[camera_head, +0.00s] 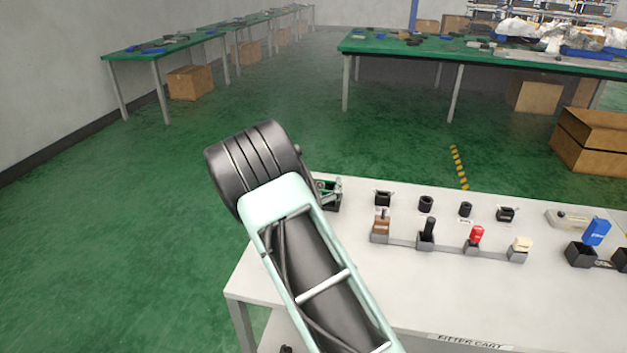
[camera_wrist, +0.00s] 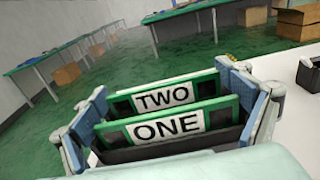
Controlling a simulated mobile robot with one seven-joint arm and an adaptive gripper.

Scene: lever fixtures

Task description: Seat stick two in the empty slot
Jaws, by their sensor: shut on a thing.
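Two green-edged sticks with white labels stand one behind the other in the wrist view. Stick two (camera_wrist: 165,96) is the farther one, and stick one (camera_wrist: 168,127) is nearer and overlaps its lower part. My gripper (camera_wrist: 162,80) has its blue-padded fingers at both ends of the sticks and looks shut on stick two. Its contact with the stick ends is partly hidden. A dark surface lies below stick one. In the head view, my gripper (camera_head: 333,189) shows only in part beside my arm, with a bit of green at the cart's left end. I cannot make out the empty slot.
The white cart (camera_head: 400,292) carries a row of small black sockets and lever fixtures (camera_head: 427,233) right of my gripper. A blue piece (camera_head: 596,232) stands at far right. Green-topped tables (camera_head: 470,55) and cardboard boxes are far behind. The cart's front half is clear.

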